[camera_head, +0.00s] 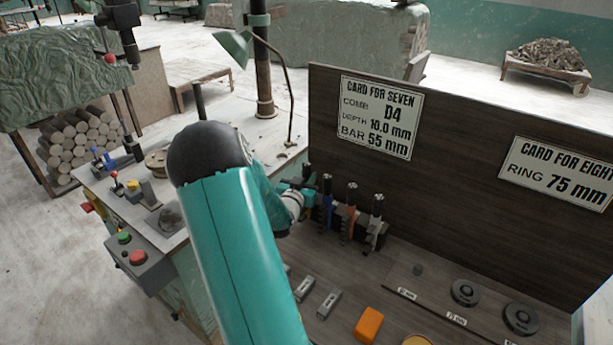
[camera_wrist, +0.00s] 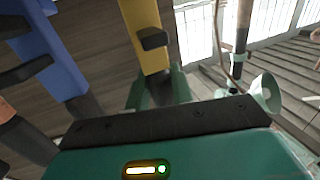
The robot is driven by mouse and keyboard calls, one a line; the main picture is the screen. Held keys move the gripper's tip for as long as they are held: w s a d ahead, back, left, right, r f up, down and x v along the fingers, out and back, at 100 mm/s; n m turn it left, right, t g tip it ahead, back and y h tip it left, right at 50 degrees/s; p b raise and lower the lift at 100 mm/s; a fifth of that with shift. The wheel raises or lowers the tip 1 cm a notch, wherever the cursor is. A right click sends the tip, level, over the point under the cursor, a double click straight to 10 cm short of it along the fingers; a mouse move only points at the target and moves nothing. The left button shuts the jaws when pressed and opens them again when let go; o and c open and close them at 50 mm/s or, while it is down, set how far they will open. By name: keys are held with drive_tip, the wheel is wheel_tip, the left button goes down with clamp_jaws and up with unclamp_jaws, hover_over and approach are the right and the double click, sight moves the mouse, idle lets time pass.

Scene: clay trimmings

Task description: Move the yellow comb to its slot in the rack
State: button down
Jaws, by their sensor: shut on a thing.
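The yellow comb (camera_wrist: 141,25) stands out from between my gripper's fingers in the wrist view, with a dark peg on its face. My gripper (camera_wrist: 157,90) is shut on the comb's dark lower part. In the head view my gripper (camera_head: 306,195) is at the left end of the rack (camera_head: 363,222), and my arm and hand hide most of the comb. The rack holds a blue comb (camera_head: 328,203), an orange comb (camera_head: 350,215) and a grey comb (camera_head: 375,228). The blue comb also shows close beside the yellow one in the wrist view (camera_wrist: 48,50). I cannot tell whether the yellow comb is seated.
A dark back panel with a card for seven (camera_head: 379,117) and a card for eight (camera_head: 560,172) rises behind the rack. Grey blocks (camera_head: 329,304), an orange block (camera_head: 369,326) and dark rings (camera_head: 465,292) lie on the bench. A lamp (camera_head: 234,47) stands beyond my arm.

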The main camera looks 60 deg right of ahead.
drive_tip(key=c, duration=1.1)
unclamp_jaws()
drive_tip(key=a, duration=0.4)
drive_tip(key=s+a, duration=0.1)
drive_tip(key=a, duration=0.8)
drive_tip(key=shift+s+a+r, duration=0.2)
drive_tip(key=shift+a, duration=0.15)
drive_tip(key=shift+w, duration=0.1)
